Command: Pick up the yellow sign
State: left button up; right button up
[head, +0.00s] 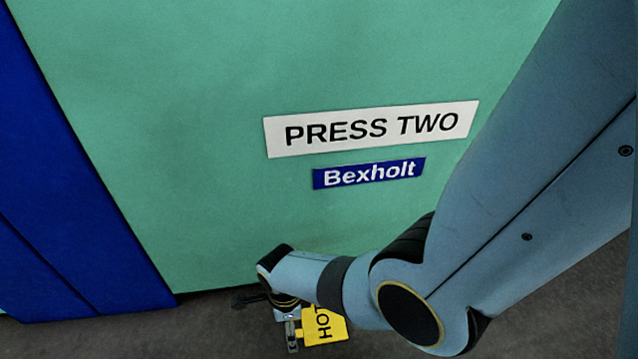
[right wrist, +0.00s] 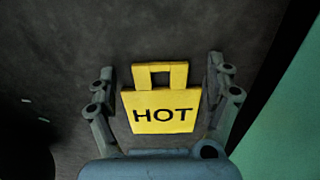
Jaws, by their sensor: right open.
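The yellow sign (right wrist: 163,109) reads HOT and has a handle loop at its top. In the right wrist view it lies on the dark floor between the two fingers of my right gripper (right wrist: 160,85). The gripper is open, with one finger on each side of the sign, and visible gaps separate them from it. In the head view the sign (head: 324,326) shows at the bottom, partly hidden by my right gripper (head: 270,318) and wrist. My left gripper is not in either view.
A green press front (head: 200,150) with a PRESS TWO plate (head: 370,129) and a Bexholt label (head: 368,173) stands just beyond my right arm. A blue panel (head: 70,200) is at the left. Dark floor (right wrist: 190,25) around the sign is clear.

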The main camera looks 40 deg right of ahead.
jog(key=shift+f, duration=0.2)
dwell(0.5)
jog(key=c, duration=1.6)
jog(key=shift+c, duration=0.3)
